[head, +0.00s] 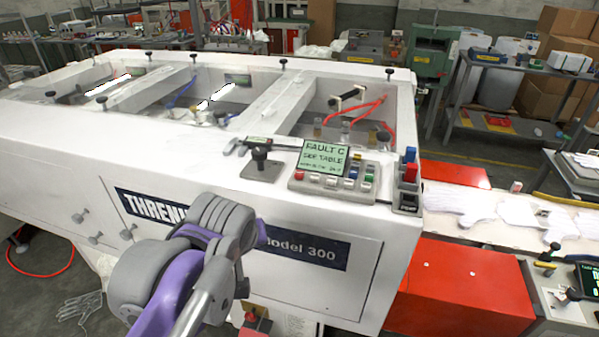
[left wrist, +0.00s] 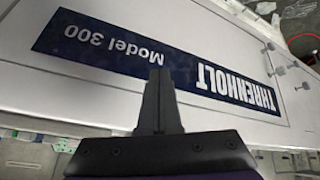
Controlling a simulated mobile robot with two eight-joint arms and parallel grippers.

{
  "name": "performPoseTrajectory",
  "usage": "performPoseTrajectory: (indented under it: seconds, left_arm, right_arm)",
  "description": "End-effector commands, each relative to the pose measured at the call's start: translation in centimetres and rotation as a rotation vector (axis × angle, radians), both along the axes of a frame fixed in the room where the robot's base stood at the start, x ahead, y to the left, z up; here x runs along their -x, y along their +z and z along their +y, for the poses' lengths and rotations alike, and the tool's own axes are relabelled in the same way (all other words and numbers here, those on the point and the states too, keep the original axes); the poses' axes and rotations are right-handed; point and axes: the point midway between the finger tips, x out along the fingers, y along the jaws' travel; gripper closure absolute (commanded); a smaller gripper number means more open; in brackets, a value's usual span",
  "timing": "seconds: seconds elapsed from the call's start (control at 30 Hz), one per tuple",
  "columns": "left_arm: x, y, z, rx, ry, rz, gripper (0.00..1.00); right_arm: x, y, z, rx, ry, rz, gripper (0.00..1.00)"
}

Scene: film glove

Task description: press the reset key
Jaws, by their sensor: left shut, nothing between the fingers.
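A control panel (head: 330,190) sits on the white machine's top front edge. Its green screen (head: 324,158) reads "FAULT C SIDE TABLE", with a smaller line too small to read. Below and beside the screen are several small coloured keys, including a red key (head: 299,176) at the left. No key label is legible, so I cannot tell which is reset. My left arm is in front of the machine, left of and below the panel. In the left wrist view my left gripper (left wrist: 160,74) is shut and empty, over the machine's front nameplate. My right gripper is not in view.
A black knob (head: 260,158) stands left of the panel. A block with blue and red buttons (head: 408,178) stands right of it. The nameplate (left wrist: 120,52) spans the machine's front. White gloves (head: 470,206) lie on the table at right, above red cabinets (head: 460,285).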

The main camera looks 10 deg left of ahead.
Motion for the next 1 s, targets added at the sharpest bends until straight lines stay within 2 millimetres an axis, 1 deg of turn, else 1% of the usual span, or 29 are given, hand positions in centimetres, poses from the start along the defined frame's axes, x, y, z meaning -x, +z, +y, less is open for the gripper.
performPoseTrajectory:
  seconds: [0.03,0.17,0.2,0.27,0.3,0.4,0.5,0.6,0.7,1.0]
  left_arm:
    - [-1.6,2.2,-0.7,0.018,0.027,-0.017,1.0]
    - [-5.0,7.5,-2.3,0.077,0.111,-0.067,1.0]
    - [-6.0,9.1,-2.9,0.096,0.138,-0.083,1.0]
    - [-7.3,11.4,-3.7,0.13,0.175,-0.109,1.0]
    - [-8.2,12.9,-4.3,0.152,0.201,-0.125,1.0]
    - [-9.8,16.3,-5.7,0.209,0.256,-0.162,1.0]
    - [-10.9,18.7,-6.9,0.261,0.3,-0.192,1.0]
    - [-11.5,20.3,-7.7,0.298,0.329,-0.213,1.0]
    - [-11.7,21.0,-8.0,0.317,0.345,-0.223,1.0]
    - [-11.8,21.2,-8.1,0.322,0.351,-0.225,1.0]
  right_arm:
    - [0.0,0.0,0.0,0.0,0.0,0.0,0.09]
    - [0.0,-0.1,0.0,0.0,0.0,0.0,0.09]
    - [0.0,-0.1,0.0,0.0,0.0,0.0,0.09]
    - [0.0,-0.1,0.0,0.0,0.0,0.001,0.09]
    - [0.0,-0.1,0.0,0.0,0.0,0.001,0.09]
    - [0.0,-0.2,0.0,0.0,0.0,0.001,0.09]
    - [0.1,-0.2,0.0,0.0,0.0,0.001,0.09]
    - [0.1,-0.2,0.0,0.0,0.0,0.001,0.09]
    - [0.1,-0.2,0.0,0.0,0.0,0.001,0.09]
    - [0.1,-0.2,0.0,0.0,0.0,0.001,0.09]
